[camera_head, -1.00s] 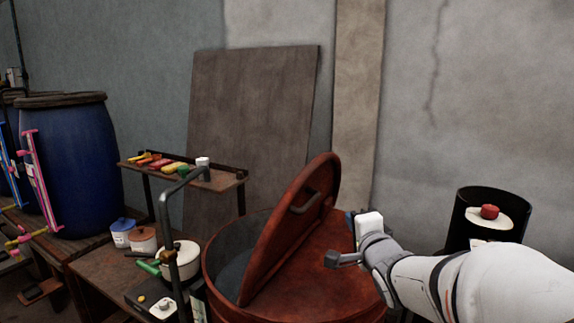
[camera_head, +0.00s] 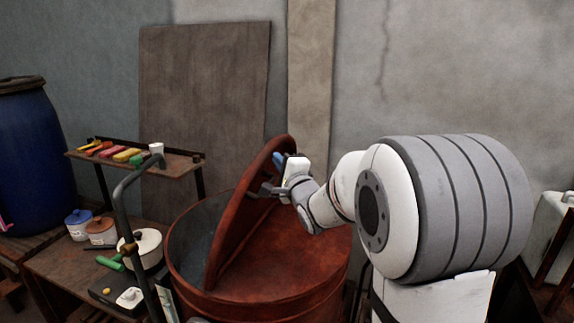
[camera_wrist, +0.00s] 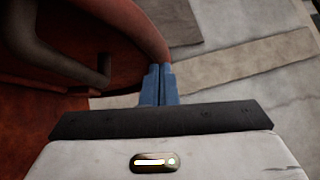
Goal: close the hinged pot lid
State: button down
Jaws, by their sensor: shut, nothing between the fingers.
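The hinged pot lid (camera_head: 232,225) is a rust-red half-disc. It stands up steeply from the red pot (camera_head: 300,300), with its top leaning right, so the pot's left side is open. A bar handle is on the lid's right face; it shows in the wrist view (camera_wrist: 95,70). My gripper (camera_head: 278,159) is at the upper right edge of the lid, on the handle side. In the wrist view its blue fingers (camera_wrist: 157,85) are together and empty, close to the curved lid rim (camera_wrist: 140,30). Whether they touch the rim I cannot tell.
A bent grey pipe (camera_head: 123,215) stands left of the pot. A bench at left holds a white pot (camera_head: 148,247) and small jars. A shelf (camera_head: 180,164) with coloured items is behind it. A blue barrel (camera_head: 35,160) stands far left. A board leans on the wall.

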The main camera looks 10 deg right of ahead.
jog(key=shift+w+a+r+p, duration=0.15)
jog(key=shift+w+a+r, duration=0.05)
jog(key=shift+a, duration=0.3)
jog(key=shift+w+a+r+p, duration=0.15)
jog(key=shift+w+a, duration=0.05)
jog(key=shift+a, duration=0.3)
jog(key=shift+w+a, duration=0.15)
jog(key=shift+w, duration=0.05)
